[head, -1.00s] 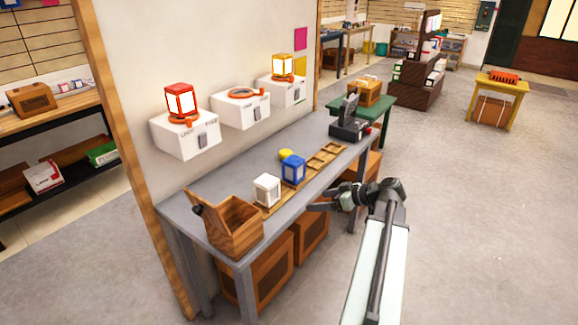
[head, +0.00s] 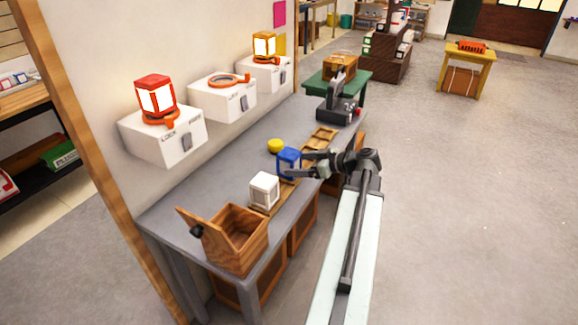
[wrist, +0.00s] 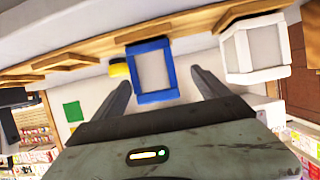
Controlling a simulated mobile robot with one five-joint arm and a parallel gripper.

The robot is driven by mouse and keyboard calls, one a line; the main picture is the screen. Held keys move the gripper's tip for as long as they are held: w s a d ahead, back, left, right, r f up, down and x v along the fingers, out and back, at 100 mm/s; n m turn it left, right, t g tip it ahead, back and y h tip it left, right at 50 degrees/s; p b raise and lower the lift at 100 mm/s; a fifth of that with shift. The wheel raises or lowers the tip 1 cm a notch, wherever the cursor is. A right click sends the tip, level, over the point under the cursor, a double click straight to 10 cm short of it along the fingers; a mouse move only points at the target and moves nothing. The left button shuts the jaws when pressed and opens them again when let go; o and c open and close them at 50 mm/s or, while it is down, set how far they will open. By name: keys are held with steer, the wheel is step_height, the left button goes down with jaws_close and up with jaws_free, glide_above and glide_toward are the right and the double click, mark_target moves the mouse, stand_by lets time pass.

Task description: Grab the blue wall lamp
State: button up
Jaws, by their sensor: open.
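The blue lamp (head: 288,162) is a small box-shaped lantern with a blue frame and pale panels. It stands on the grey table in a wooden rack, beside a white lamp (head: 264,189). My gripper (head: 298,164) is open and empty, reaching in from the right at the blue lamp. In the wrist view, the blue lamp (wrist: 153,70) lies between the two open fingers (wrist: 160,95), closer to the left one; I cannot tell whether either touches it. The white lamp (wrist: 258,50) is beside the right finger in that view.
A yellow round object (head: 275,145) sits behind the blue lamp. An open wooden box (head: 235,240) stands at the near end of the table (head: 190,205). White wall boxes (head: 165,137) hang above, with red and orange lit lamps. A dark device (head: 338,110) stands at the far end.

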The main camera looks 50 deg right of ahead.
mark_target(290, 153)
steer(key=shift+w+d+f, duration=0.15)
steer(key=shift+w, duration=0.05)
steer(key=x, duration=0.1)
steer(key=b+x, duration=0.1)
steer(key=x, duration=0.2)
steer(key=shift+w+d+b, duration=0.2)
steer(key=shift+w+b, duration=0.15)
steer(key=c, duration=1.7)
steer(key=shift+r+p, duration=0.55)
step_height(290, 153, up, 3)
steer(key=p, duration=0.3)
steer(key=shift+r, duration=0.1)
steer(key=s+d, duration=0.2)
steer(key=d, duration=0.2)
steer(key=s+d, duration=0.3)
steer(key=d, duration=0.2)
steer(key=s+d+p, duration=0.1)
steer(key=s+d, duration=0.1)
steer(key=d, duration=0.3)
steer(key=shift+s+r, duration=0.35)
steer(key=shift+r, duration=0.05)
